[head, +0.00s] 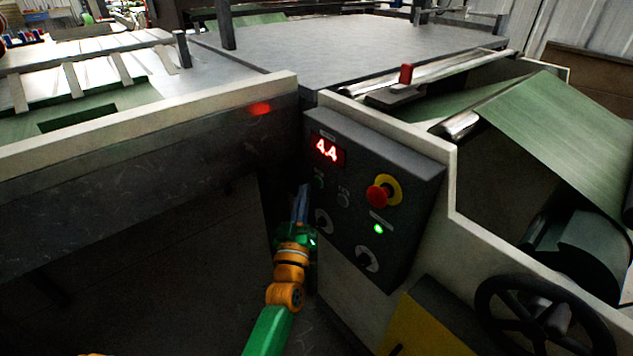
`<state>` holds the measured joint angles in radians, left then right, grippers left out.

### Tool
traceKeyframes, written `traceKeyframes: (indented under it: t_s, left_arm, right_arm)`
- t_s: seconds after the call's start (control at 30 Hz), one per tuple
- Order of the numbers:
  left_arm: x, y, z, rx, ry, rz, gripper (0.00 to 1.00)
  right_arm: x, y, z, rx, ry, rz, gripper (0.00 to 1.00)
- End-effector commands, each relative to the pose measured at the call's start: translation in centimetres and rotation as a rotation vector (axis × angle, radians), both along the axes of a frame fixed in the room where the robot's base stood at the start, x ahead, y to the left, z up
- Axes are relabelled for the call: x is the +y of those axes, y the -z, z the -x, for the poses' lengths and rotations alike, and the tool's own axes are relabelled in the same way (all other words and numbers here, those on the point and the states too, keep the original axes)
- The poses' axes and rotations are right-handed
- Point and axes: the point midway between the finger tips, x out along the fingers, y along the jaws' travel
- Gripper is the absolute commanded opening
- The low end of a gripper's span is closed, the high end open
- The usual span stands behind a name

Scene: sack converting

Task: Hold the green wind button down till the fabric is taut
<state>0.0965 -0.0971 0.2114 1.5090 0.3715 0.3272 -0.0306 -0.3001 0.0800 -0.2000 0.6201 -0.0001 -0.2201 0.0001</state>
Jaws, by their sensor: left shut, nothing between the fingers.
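The dark control panel (345,240) faces me on the machine's front, with a red display (327,150) reading 4.4. A dim green button (319,182) sits below the display, beside a grey button (343,199). My left gripper (304,188) is shut and empty, its tips close to the left of the green button. I cannot tell whether they touch it. The green fabric (555,125) slopes over a metal roller (460,126) at the right and looks flat. It leads down toward a dark green roll (575,250). My right gripper is out of view.
A red emergency knob with a yellow collar (382,191), a lit green lamp (378,228) and a lower dial (367,259) share the panel. A black handwheel (545,318) stands out at lower right. The pale machine frame (150,120) borders the left.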

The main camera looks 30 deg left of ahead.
Motion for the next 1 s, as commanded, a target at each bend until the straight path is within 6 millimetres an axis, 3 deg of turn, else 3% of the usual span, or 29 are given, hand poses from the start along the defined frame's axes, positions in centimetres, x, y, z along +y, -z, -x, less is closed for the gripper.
traceKeyframes:
  t_s: [0.43, 1.0]
  left_arm:
    - [1.6, -0.2, 4.0, 0.002, 0.000, -0.001, 0.00]
    - [1.8, 0.0, 4.3, 0.001, 0.000, 0.000, 0.00]
  right_arm:
    - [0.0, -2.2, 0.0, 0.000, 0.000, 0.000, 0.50]
    - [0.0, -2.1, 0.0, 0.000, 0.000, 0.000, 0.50]
